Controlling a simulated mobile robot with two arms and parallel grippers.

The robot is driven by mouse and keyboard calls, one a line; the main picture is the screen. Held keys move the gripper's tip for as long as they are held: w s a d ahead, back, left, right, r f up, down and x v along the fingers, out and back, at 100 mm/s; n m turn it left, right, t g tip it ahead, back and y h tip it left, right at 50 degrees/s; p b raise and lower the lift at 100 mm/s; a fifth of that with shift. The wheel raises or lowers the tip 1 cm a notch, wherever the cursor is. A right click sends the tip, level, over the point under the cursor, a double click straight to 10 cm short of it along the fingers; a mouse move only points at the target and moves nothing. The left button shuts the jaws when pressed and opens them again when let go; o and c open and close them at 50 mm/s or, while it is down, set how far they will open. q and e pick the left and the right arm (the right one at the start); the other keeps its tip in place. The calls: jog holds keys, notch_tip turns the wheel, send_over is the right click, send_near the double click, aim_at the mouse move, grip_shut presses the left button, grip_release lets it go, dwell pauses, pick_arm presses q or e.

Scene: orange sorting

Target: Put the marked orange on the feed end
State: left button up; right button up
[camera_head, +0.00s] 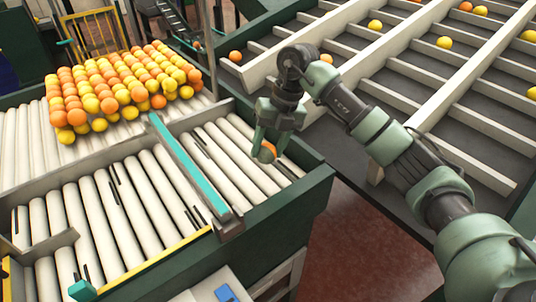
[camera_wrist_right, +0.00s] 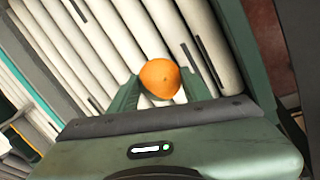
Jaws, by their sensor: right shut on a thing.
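One orange (camera_head: 268,150) is between the fingers of my right gripper (camera_head: 264,146), over the white rollers on the right side of the conveyor. In the right wrist view the orange (camera_wrist_right: 160,78) sits between the two green fingertips, with rollers behind it. My right gripper (camera_wrist_right: 155,90) is shut on it. No mark on the orange can be made out. I cannot tell whether it touches the rollers. A big group of orange and yellow fruit (camera_head: 120,85) lies on the rollers at the back left. My left gripper is not in view.
The roller conveyor (camera_head: 100,215) has a dark green frame and a teal bar (camera_head: 188,165) across it. A slatted sorting table (camera_head: 420,85) with a few loose fruits stands at the right. Rollers left of the teal bar are clear.

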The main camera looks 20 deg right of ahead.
aim_at(268, 159)
jog(key=shift+s+f, duration=0.1)
jog(key=shift+f, duration=0.1)
notch_tip(268, 159, down, 3)
jog(key=shift+f+p, duration=0.1)
jog(key=shift+p, duration=0.55)
jog(key=shift+f, duration=0.2)
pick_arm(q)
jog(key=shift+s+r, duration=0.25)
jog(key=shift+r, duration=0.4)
pick_arm(e)
jog(key=shift+f, duration=0.1)
jog(key=o, duration=1.4)
pick_arm(q)
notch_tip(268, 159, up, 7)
jog(key=p, duration=0.6)
jog(key=shift+p, duration=0.35)
pick_arm(e)
jog(key=v, duration=1.2)
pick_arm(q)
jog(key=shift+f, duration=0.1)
